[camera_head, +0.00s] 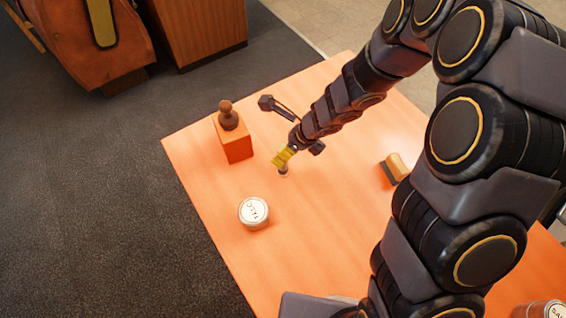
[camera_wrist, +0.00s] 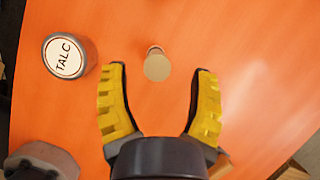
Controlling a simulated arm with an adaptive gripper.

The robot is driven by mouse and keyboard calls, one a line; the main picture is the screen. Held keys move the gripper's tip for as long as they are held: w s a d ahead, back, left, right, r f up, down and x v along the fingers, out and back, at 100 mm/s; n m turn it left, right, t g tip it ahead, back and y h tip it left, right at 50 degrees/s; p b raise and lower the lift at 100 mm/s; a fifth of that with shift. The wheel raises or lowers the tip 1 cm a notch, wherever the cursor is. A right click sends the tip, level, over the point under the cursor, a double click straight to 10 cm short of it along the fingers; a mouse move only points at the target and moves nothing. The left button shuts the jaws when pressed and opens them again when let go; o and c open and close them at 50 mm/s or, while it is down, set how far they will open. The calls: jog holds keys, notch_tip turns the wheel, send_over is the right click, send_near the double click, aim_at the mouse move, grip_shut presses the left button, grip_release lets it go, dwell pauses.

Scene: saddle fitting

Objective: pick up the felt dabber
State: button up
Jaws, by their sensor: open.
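A small upright piece with a pale round top, which I take for the felt dabber (camera_wrist: 157,66), stands on the orange table (camera_wrist: 240,50). In the wrist view it lies just beyond and between the fingertips of my gripper (camera_wrist: 158,72), apart from both yellow fingers. My gripper is open and empty. In the head view the yellow fingers (camera_head: 284,157) point down at the table, right above the dabber (camera_head: 283,172), which is small and partly hidden by them.
A round talc tin (camera_head: 253,213) stands in front and left, also in the wrist view (camera_wrist: 68,56). A knobbed brown piece (camera_head: 228,118) sits on an orange block (camera_head: 233,143) behind left. A block with a wooden top (camera_head: 394,168) lies right. Open tabletop surrounds the dabber.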

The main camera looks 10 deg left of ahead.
aim_at(282, 172)
jog(key=shift+s+x, duration=0.15)
jog(key=shift+x, duration=0.65)
jog(key=shift+s+x, duration=0.1)
jog(key=shift+x, duration=1.95)
jog(key=shift+d, duration=0.1)
grip_shut()
